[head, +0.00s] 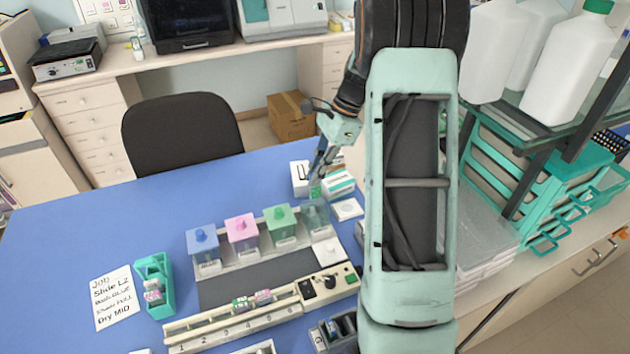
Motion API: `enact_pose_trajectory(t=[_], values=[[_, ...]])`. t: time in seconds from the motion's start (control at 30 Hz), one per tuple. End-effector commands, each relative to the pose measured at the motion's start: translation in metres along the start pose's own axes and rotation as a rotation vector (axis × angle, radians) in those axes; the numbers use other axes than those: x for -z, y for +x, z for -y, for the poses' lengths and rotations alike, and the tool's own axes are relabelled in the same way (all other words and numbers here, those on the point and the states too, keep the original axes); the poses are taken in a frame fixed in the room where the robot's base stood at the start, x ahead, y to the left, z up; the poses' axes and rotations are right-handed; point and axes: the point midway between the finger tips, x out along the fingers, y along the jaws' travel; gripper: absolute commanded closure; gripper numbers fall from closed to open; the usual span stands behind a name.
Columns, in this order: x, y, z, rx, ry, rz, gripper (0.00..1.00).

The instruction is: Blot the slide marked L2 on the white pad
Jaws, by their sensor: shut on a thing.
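My gripper (318,176) is shut on a small slide with a green end (315,189). It holds the slide upright just above a clear, uncovered jar (316,213) at the right end of the jar row. I cannot read the slide's mark, and cannot tell whether its lower end is inside the jar. A flat white square pad (347,209) lies on the blue table, just right of that jar. A handwritten card (115,298) at the left names slide L2.
Blue (203,246), pink (241,234) and green (280,223) lidded jars stand left of the clear jar. A white lid (327,251) lies in front. A numbered strip device (210,330) holds slides, as does a teal rack (155,270). Boxes (338,183) stand behind the pad.

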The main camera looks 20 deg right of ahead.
Motion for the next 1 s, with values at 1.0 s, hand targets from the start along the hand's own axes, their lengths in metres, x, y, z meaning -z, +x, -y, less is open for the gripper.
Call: enact_pose_trajectory(t=[1.0], values=[[0.131, 0.027, 0.022, 0.197, 0.477, 0.001, 1.0]])
